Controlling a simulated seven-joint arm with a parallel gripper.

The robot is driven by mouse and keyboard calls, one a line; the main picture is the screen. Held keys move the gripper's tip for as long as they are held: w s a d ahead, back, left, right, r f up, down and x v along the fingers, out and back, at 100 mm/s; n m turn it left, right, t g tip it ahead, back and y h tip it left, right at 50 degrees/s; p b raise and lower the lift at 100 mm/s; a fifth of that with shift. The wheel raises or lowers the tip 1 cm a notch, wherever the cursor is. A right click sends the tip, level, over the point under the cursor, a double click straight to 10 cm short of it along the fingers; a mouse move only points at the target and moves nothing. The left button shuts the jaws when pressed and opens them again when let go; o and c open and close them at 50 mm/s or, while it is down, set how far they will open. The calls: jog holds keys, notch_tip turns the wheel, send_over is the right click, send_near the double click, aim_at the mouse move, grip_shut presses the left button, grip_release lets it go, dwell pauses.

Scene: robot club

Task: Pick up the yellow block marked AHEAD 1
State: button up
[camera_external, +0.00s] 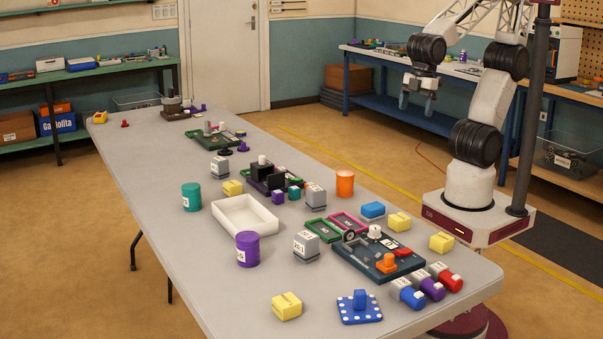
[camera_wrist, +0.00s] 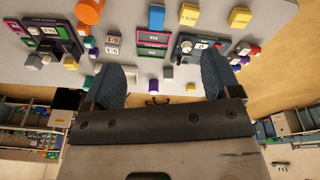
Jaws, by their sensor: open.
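Several yellow blocks lie on the long grey table; their markings are too small to read, so I cannot tell which says AHEAD 1. In the external view one yellow block (camera_external: 287,306) is at the near edge, one (camera_external: 399,222) is beside a blue block, another (camera_external: 441,243) is near the right edge, and one (camera_external: 233,188) is mid-table. The wrist view shows a lettered yellow block (camera_wrist: 239,17) at the top and another yellow block (camera_wrist: 189,14) left of it. My gripper (camera_external: 416,104) is open and empty, high and apart from the blocks; its fingers also show in the wrist view (camera_wrist: 161,78).
A dark tray (camera_external: 345,262) holds orange, white and red parts. Near it are grey blocks (camera_external: 306,247), a blue block (camera_external: 373,210), an orange cylinder (camera_external: 345,184) and several capped cylinders (camera_external: 408,294). A white bin (camera_external: 272,232) stands mid-table. The table's left side is mostly clear.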

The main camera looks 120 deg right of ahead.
jog(key=w+a+f+n+g, duration=0.1)
jog(key=w+a+f+n, duration=0.75)
jog(key=a, duration=0.35)
jog(key=n+g, duration=0.1)
jog(key=n, duration=0.6)
send_over(442, 237)
notch_tip(442, 237, down, 14)
jog(key=shift+r, duration=0.15)
jog(key=shift+f, duration=1.3)
jog(key=shift+f, duration=2.6)
jog(key=shift+c, duration=0.3)
